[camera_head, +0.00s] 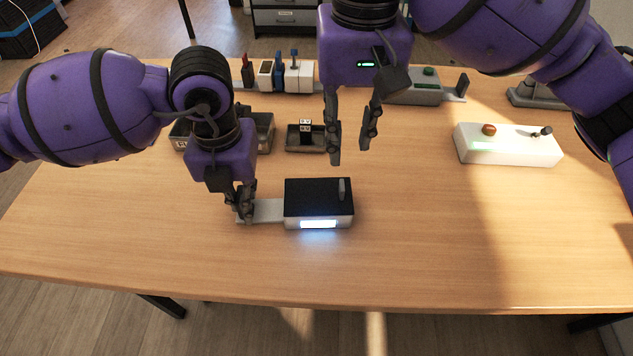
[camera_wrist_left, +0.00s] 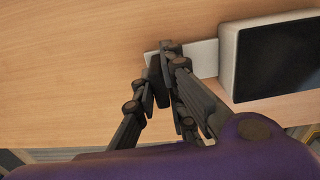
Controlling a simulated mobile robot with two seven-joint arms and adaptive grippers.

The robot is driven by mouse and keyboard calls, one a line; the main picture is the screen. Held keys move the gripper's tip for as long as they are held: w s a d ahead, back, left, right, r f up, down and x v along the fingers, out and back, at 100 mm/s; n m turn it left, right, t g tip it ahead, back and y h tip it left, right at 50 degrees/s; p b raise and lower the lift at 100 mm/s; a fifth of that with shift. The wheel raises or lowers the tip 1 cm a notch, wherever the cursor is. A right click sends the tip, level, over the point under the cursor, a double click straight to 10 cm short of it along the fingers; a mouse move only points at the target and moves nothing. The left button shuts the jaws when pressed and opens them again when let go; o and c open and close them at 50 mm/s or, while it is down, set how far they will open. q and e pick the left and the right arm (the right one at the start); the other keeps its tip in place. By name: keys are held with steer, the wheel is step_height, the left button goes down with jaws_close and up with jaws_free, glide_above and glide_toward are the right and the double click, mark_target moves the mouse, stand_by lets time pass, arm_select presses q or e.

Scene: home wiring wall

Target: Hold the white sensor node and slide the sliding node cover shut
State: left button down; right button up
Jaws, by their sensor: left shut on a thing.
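The white sensor node (camera_head: 293,223) lies on the table at the centre front, with a lit white panel on its front face. The black sliding cover (camera_head: 312,195) lies over its top, with a small grey upright knob (camera_head: 342,188) near the right end. A flat pale tab (camera_head: 268,211) sticks out from the node's left side. My left gripper (camera_head: 245,212) is shut on this tab, and the left wrist view shows its fingertips (camera_wrist_left: 168,52) at the tab, beside the node (camera_wrist_left: 228,60). My right gripper (camera_head: 350,153) is open and empty, above and behind the node.
Behind are a small tray (camera_head: 290,140) with dark items, a grey bin (camera_head: 265,135), and a holder with several tools (camera_head: 280,76). A white box with an orange knob (camera_head: 508,150) stands at the right. The front of the table is clear.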

arm_select(q)
steer(key=c, duration=1.7)
jaws_free()
